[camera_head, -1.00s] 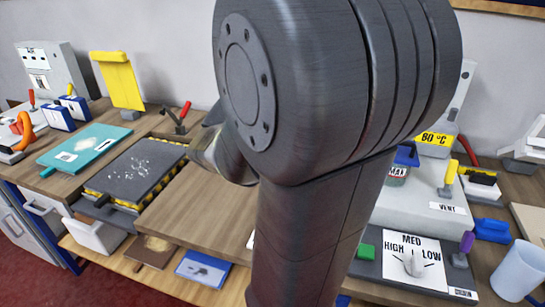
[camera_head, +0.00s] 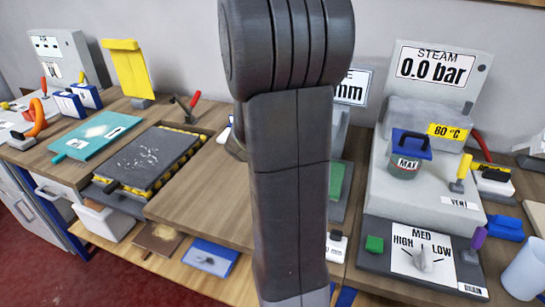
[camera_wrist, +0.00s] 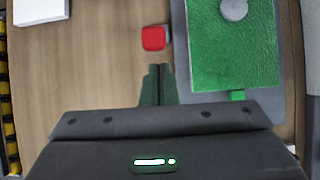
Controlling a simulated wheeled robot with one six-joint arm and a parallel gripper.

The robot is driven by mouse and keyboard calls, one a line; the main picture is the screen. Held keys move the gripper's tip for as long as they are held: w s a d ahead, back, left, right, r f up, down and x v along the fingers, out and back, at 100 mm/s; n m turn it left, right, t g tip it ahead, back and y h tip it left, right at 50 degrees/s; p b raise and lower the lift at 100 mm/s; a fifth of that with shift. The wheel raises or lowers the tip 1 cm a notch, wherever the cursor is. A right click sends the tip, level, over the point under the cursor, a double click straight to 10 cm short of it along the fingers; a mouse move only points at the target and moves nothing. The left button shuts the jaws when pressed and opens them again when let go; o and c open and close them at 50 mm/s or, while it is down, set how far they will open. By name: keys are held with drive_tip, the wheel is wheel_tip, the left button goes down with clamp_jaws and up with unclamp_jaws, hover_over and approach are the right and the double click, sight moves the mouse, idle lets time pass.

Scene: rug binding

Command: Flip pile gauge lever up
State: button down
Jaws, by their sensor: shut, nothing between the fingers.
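My gripper (camera_wrist: 157,85) shows in the wrist view with its two dark fingers together and nothing between them. Just beyond the fingertips is a red knob or block (camera_wrist: 153,38) with a small grey piece beside it; I cannot tell for certain whether it is the gauge lever or how it is tilted. To its right is a green textured pad (camera_wrist: 220,60) with a round grey foot on it, on a grey base. In the head view my arm hides the gripper and most of the gauge; its "mm" display (camera_head: 353,87) and green pad (camera_head: 335,185) show partly.
A steam unit with a display (camera_head: 437,67), a yellow-handled lever (camera_head: 461,172) and a dial plate (camera_head: 420,250) stands at right. A dark plate (camera_head: 150,157) and a teal board (camera_head: 97,135) lie at left. The wooden bench top (camera_head: 205,200) between is clear.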

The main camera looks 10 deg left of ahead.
drive_tip(key=shift+w+d+r, duration=0.1)
drive_tip(key=shift+w+r, duration=0.1)
drive_tip(key=shift+w, duration=0.25)
